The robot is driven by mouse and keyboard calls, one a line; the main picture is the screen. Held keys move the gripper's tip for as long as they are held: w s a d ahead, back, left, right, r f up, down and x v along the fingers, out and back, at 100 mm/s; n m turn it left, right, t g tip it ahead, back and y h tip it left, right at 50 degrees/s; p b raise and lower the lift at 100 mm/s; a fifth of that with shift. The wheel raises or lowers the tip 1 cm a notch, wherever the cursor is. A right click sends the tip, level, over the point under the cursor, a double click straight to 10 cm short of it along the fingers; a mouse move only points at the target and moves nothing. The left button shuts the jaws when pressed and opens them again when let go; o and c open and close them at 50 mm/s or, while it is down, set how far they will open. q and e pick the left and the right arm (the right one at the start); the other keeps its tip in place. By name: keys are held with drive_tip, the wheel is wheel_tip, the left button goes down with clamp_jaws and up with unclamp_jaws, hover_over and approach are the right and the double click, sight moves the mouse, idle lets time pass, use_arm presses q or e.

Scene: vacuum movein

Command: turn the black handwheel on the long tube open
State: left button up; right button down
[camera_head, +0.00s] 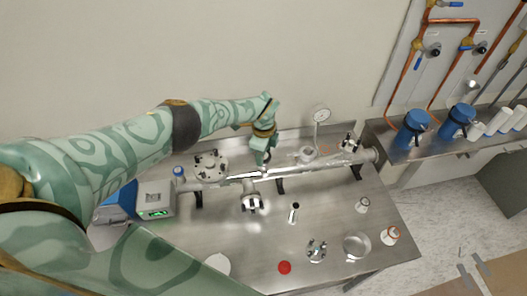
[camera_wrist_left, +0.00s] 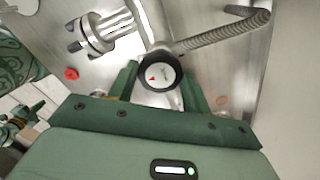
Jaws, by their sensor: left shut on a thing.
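The long tube (camera_head: 318,163) lies across the steel table, raised on black supports. The black handwheel (camera_wrist_left: 157,72) shows in the left wrist view as a round black knob with a white face and a red arrow mark. My left gripper (camera_head: 262,168) comes down from above onto the tube's middle. In the left wrist view its two green fingers (camera_wrist_left: 159,88) stand on either side of the handwheel and are shut on it. In the head view the handwheel is hidden by the gripper. I cannot make out my right gripper.
A gauge (camera_head: 321,115) rises from the tube on the right. A flanged cross piece (camera_head: 210,165) and a grey control box (camera_head: 155,199) stand left. A red cap (camera_head: 285,267), a steel dish (camera_head: 357,245) and small fittings lie in front. The table's right front is partly clear.

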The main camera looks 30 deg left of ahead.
use_arm(q)
drive_tip(key=shift+w+a+r, duration=0.1)
drive_tip(key=shift+r, duration=0.05)
drive_tip(key=o, duration=1)
drive_tip(key=shift+c, duration=0.2)
drive_tip(key=shift+r+p, duration=0.3)
drive_tip(key=shift+r, duration=0.1)
wheel_tip(320, 180, up, 6)
drive_tip(key=shift+f+p, duration=0.1)
drive_tip(key=shift+p, duration=1.1)
wheel_tip(320, 180, up, 10)
drive_tip(key=shift+f, duration=0.2)
drive_tip(key=shift+f, duration=0.1)
